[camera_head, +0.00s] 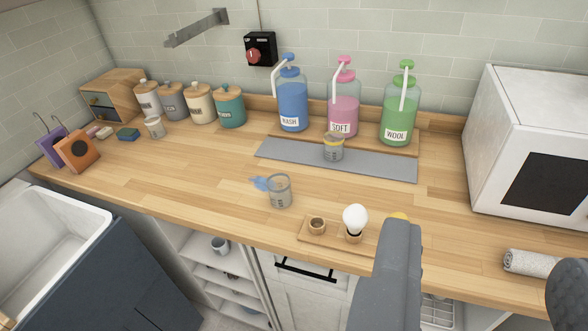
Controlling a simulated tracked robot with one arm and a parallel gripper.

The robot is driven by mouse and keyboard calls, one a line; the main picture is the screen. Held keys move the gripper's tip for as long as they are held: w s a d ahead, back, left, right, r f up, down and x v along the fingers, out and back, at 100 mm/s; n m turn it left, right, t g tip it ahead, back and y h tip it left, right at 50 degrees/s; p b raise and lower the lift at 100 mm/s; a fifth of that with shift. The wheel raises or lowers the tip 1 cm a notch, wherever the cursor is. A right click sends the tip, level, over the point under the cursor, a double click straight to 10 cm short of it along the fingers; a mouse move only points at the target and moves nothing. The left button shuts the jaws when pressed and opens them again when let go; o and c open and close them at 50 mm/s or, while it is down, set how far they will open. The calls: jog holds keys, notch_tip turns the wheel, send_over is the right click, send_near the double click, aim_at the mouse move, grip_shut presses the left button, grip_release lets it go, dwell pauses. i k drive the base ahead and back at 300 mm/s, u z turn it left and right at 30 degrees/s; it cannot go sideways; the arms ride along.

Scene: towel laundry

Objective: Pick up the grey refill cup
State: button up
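Several small cups show, and I cannot tell for sure which is the grey refill cup. A pale greyish cup (153,127) stands at the back left, in front of the canisters. A grey-white cup (220,246) sits on a shelf below the counter. My gripper (484,245) is open at the lower right, its two fingers wide apart, with no cup between them.
Blue (292,100), pink (343,105) and green (397,112) bottles stand behind the mat. A wooden tray (334,240) with a bulb (355,218) lies at the counter's front edge. A white microwave (490,130) and rolled towel (530,263) are at right. The counter's left-middle is clear.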

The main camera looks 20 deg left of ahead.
aim_at(278, 185)
jog(key=z, duration=0.1)
jog(key=i, duration=1.5)
jog(key=z, duration=0.05)
